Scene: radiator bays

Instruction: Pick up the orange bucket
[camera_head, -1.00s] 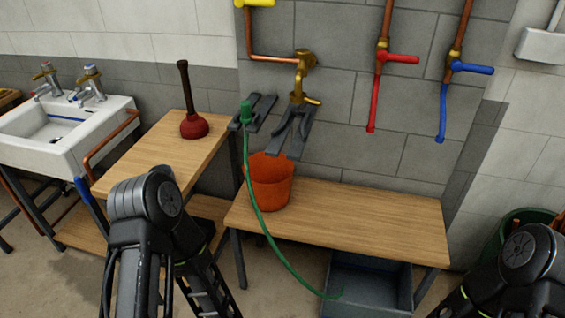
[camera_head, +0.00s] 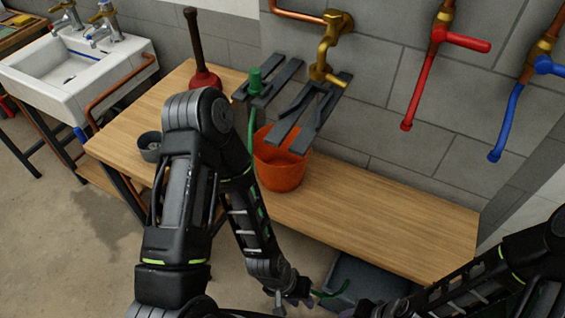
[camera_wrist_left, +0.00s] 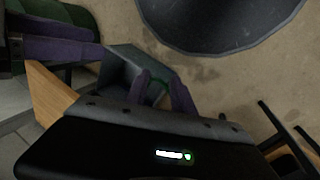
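The orange bucket (camera_head: 280,172) stands upright on the wooden bench under the brass tap, its left side partly hidden by my left arm. My left gripper (camera_head: 285,299) is low in front of the bench, below and apart from the bucket. In the left wrist view its two purple-grey fingers (camera_wrist_left: 165,92) stand apart, with part of a green hose showing near them; the bucket is not seen there. My right arm comes in from the lower right, and its gripper (camera_head: 366,308) is only partly seen at the bottom edge.
A grey metal grate (camera_head: 308,118) juts out above the bucket. A plunger (camera_head: 204,78) and grey cup (camera_head: 149,146) stand on the left table. The bench right of the bucket is clear.

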